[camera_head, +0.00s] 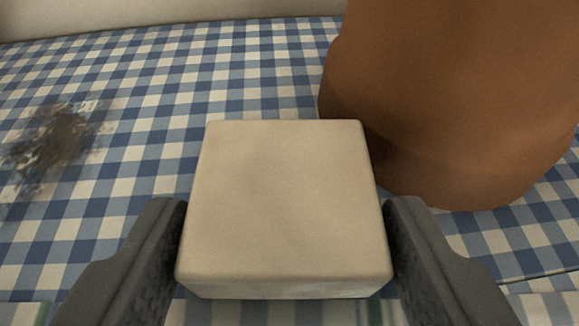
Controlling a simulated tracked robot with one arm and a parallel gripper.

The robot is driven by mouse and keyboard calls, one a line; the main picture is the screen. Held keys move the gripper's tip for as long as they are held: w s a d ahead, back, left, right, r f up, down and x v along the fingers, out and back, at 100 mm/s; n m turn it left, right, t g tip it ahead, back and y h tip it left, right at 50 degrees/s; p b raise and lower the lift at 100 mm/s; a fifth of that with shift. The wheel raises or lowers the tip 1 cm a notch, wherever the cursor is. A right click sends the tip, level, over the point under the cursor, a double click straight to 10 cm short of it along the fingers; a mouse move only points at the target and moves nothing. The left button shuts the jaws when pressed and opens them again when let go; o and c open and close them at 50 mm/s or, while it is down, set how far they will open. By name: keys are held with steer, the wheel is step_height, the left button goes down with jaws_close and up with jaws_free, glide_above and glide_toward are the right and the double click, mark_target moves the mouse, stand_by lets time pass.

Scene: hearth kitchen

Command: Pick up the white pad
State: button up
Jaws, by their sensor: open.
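The white pad (285,205) is a cream-white block with rounded edges, in the lower middle of the head camera view. It lies on a blue and white checked cloth. My gripper (287,225) is open, with one dark finger at the pad's left side and the other at its right side. The fingers are very close to the pad's sides; I cannot tell whether they touch it. The pad's underside is hidden.
A large brown rounded object (450,100) stands close behind and right of the pad. A dark smudge (55,140) marks the checked cloth (220,65) at left. A pale surface (150,12) borders the cloth at the back. The cloth behind and left of the pad is mostly clear.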

steer(key=x, duration=0.2)
steer(key=shift+w+f, duration=0.15)
steer(key=shift+w, duration=0.15)
steer(key=shift+s, duration=0.1)
steer(key=c, duration=0.7)
steer(key=shift+o, duration=0.2)
